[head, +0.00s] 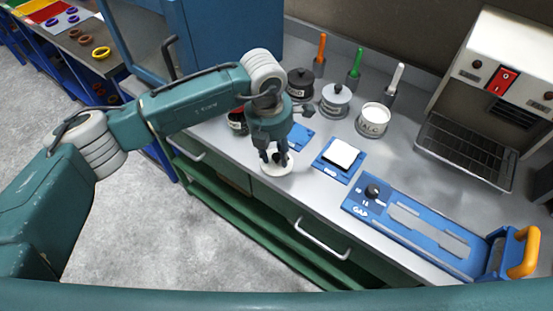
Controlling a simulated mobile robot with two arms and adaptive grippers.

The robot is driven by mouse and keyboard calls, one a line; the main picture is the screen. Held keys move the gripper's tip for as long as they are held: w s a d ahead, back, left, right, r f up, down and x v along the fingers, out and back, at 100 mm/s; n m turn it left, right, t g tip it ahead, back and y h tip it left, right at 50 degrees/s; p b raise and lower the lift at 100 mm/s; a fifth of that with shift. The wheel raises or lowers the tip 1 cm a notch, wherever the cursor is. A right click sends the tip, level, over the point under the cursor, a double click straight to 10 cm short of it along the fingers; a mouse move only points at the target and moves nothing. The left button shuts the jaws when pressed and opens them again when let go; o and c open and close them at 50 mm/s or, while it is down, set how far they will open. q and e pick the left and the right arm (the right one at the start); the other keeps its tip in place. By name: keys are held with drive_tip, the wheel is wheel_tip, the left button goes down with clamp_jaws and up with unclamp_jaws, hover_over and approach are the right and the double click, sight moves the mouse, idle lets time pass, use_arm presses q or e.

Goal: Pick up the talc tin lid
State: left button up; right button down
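The talc tin (372,122) stands at the back of the bench, a light round tin lettered TALC with white powder showing at its open top. A round whitish lid (271,170), apparently the talc tin lid, lies near the front edge of the bench. My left gripper (275,156) points down over this lid, its dark fingers at the lid's middle. The gripper hides the centre of the lid, and I cannot tell whether the fingers are closed on it. My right gripper is not in view.
A blue mat with a white block (341,154) lies right of the lid. A blue gauge board (410,222) with an orange handle lies farther right. Lidded tins (336,98) and upright orange, green and white-handled tools stand behind. A white machine (495,95) stands at right.

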use_arm(q)
drive_tip(key=c, duration=0.6)
